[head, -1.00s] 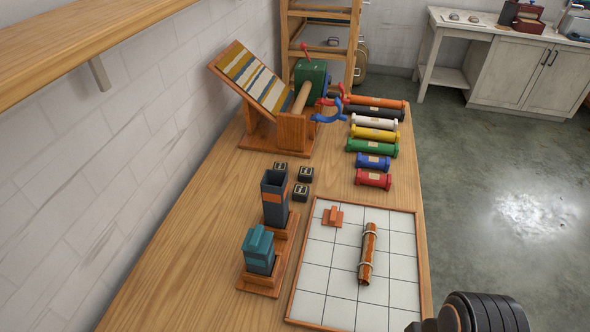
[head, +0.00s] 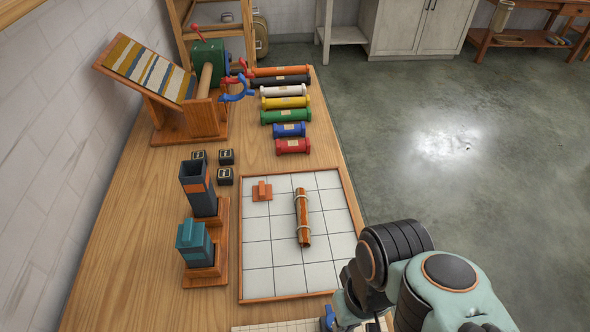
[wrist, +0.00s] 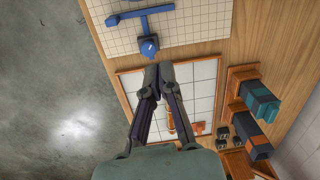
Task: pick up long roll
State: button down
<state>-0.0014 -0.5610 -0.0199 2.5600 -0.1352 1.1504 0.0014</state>
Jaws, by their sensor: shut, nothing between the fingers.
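A long brown roll (head: 303,217), tied with light cord near both ends, lies on the white gridded tray (head: 342,285). In the wrist view the roll (wrist: 170,122) shows only in part, behind my gripper's finger. My gripper (wrist: 158,72) is shut and empty, above the tray's edge and apart from the roll. In the head view my arm comes in at the lower right and the fingertips are not clear. Several coloured rolls lie in a row at the back right of the table, the longest orange (head: 281,71) and black (head: 280,81).
A small orange block (head: 262,191) shares the tray. Left of it stand two upright holders (head: 198,190) (head: 194,244) and small dark blocks (head: 225,176). A cranked winder with a striped board (head: 150,70) is behind. A blue tool (wrist: 148,45) lies on a gridded mat (wrist: 200,22).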

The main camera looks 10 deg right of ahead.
jog(key=c, duration=0.6)
grip_release()
jog(key=shift+w, duration=0.1)
jog(key=w+r+t, duration=0.3)
jog(key=w, duration=0.2)
jog(key=m, duration=0.2)
send_over(304, 229)
jog(key=w, duration=0.2)
notch_tip(304, 229, down, 11)
jog(key=f+g, duration=0.1)
jog(key=f, duration=0.5)
jog(key=s+f+g, duration=0.1)
jog(key=f, duration=0.5)
jog(key=s+f, duration=0.1)
jog(key=f, duration=0.4)
jog(key=shift+f+g+h, duration=0.4)
